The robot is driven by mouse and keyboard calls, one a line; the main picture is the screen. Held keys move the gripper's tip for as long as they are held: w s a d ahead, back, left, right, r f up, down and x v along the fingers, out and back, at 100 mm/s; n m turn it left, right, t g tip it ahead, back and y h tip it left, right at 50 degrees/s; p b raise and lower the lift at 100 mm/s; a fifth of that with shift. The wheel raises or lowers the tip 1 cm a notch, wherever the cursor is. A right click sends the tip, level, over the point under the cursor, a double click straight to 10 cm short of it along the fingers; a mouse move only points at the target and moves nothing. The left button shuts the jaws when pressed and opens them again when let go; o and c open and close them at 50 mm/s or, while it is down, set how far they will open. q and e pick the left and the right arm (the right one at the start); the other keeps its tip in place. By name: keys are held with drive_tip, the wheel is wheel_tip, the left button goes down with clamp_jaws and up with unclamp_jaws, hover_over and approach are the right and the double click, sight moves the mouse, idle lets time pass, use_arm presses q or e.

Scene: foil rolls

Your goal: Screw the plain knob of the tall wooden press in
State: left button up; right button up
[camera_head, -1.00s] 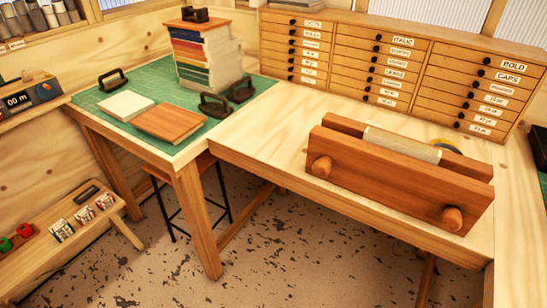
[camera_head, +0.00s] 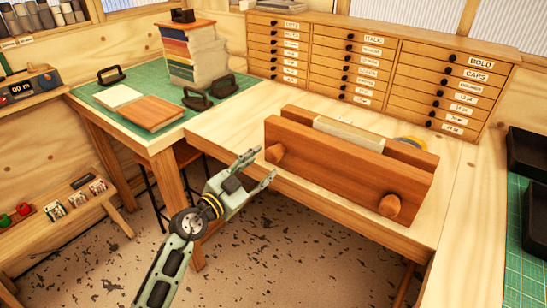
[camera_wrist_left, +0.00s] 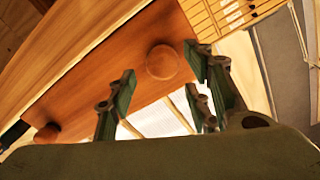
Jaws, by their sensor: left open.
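The wooden press (camera_head: 350,170) stands on the pale bench, with a pale block (camera_head: 348,132) between its two boards. Its front board carries a left knob (camera_head: 275,153) and a right knob (camera_head: 390,205). I cannot tell which one is plain. My left gripper (camera_head: 262,167) is open and empty, just in front of the left knob. In the left wrist view, the nearer round knob (camera_wrist_left: 163,62) shows between the open fingers (camera_wrist_left: 160,80), with no clear contact; the other knob (camera_wrist_left: 46,136) is far to the left. My right gripper is not in view.
A drawer cabinet (camera_head: 370,65) stands behind the press. A green mat (camera_head: 110,85) at the left bears a book stack (camera_head: 195,55), boards and black-handled items. Black trays (camera_head: 528,160) are at the right. The bench (camera_head: 225,122) left of the press is clear.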

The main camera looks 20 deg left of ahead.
sight(271, 159)
use_arm(q)
drive_tip(key=x, duration=0.5)
drive_tip(key=shift+w+d, duration=0.15)
drive_tip(key=shift+w, duration=0.05)
drive_tip(key=shift+w+d, duration=0.15)
drive_tip(key=shift+w, duration=0.25)
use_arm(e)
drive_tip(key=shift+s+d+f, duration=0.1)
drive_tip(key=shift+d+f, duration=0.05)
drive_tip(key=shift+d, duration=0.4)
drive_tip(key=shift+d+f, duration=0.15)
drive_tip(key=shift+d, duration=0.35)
